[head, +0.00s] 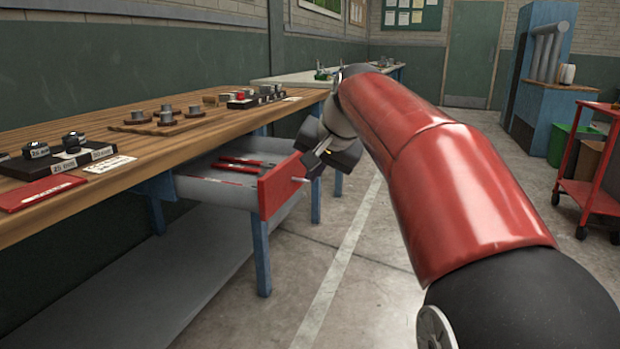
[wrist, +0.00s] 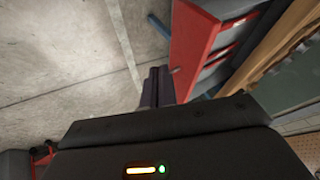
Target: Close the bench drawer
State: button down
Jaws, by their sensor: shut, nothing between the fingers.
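The bench drawer (head: 213,188) is pulled out from under the wooden bench (head: 115,150). It has a grey tray, a red front (head: 279,187) and a small light knob (head: 299,180). Red-handled tools (head: 240,168) lie inside it. My gripper (head: 312,172) is at the outer side of the red front, close to the knob; I cannot tell whether it touches. In the wrist view my gripper (wrist: 155,72) has its fingers together with nothing between them, beside the red front (wrist: 190,45). My wrist hides part of the drawer's far side in the head view.
Weights, wooden blocks and a red booklet (head: 38,193) lie on the bench top. A red cart (head: 588,195) stands at the right. The floor before the drawer is clear.

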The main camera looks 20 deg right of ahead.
aim_at(279, 199)
jog(key=shift+w+a+f+b, duration=0.1)
jog(key=shift+w+a+f, duration=0.65)
jog(key=shift+w+f, duration=0.4)
jog(key=shift+w+a+f+b, duration=0.15)
jog(key=shift+w+a+f, duration=0.65)
jog(key=shift+w+f, duration=0.3)
jog(key=shift+w+a+f+b, duration=0.1)
jog(key=shift+w+a+f, duration=0.65)
jog(key=shift+w+f, duration=0.4)
jog(key=shift+w+r, duration=0.15)
jog(key=shift+r, duration=0.05)
